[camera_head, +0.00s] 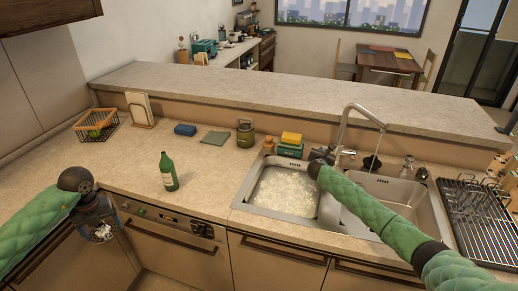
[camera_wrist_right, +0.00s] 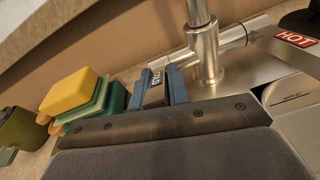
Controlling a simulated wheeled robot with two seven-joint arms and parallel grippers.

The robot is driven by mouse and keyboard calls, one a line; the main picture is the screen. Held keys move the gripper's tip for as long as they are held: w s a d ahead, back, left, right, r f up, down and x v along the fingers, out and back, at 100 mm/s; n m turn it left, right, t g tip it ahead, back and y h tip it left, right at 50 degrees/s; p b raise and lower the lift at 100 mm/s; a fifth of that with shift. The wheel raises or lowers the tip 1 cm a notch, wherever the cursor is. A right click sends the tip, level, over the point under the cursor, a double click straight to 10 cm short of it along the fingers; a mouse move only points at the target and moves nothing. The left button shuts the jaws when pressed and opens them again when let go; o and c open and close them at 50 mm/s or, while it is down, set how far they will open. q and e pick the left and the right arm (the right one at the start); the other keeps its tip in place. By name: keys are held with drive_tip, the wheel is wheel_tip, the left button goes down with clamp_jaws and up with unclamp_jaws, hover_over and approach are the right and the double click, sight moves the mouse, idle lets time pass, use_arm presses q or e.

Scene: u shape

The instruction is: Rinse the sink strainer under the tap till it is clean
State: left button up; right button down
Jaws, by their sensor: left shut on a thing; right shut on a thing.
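My left gripper (camera_head: 103,232) is over the floor in front of the counter's left end. It is shut on a small round greyish thing, partly hidden by the gripper; I cannot tell surely whether it is the sink strainer. My right gripper (camera_head: 322,158) is at the base of the tap (camera_head: 350,122), left of its column. In the right wrist view its blue fingers (camera_wrist_right: 165,85) are shut on the tap's cold lever (camera_wrist_right: 155,80), whose label is partly hidden. The tap's spout points right, over the right basin (camera_head: 400,195). The hot lever (camera_wrist_right: 295,40) is on the other side.
The left basin (camera_head: 248,188) holds cloudy, foamy water. A green bottle (camera_head: 168,172) stands on the counter left of it. A yellow sponge stack (camera_head: 291,142) and green canister (camera_head: 245,134) stand behind. A drying rack (camera_head: 485,215) lies right of the sink.

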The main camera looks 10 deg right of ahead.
drive_tip(key=shift+r, duration=0.1)
drive_tip(key=c, duration=1.3)
unclamp_jaws()
drive_tip(key=shift+c, duration=0.2)
use_arm(q)
drive_tip(key=shift+f, duration=0.1)
drive_tip(key=shift+f, duration=0.1)
use_arm(e)
drive_tip(key=shift+s+a, duration=0.15)
drive_tip(key=shift+s, duration=0.15)
use_arm(q)
wheel_tip(320, 180, down, 3)
drive_tip(key=b, duration=0.3)
drive_tip(key=shift+f+b, duration=0.15)
drive_tip(key=shift+b, duration=0.2)
drive_tip(key=shift+f, duration=0.1)
use_arm(e)
drive_tip(key=v, duration=1.1)
drive_tip(key=shift+a, duration=0.15)
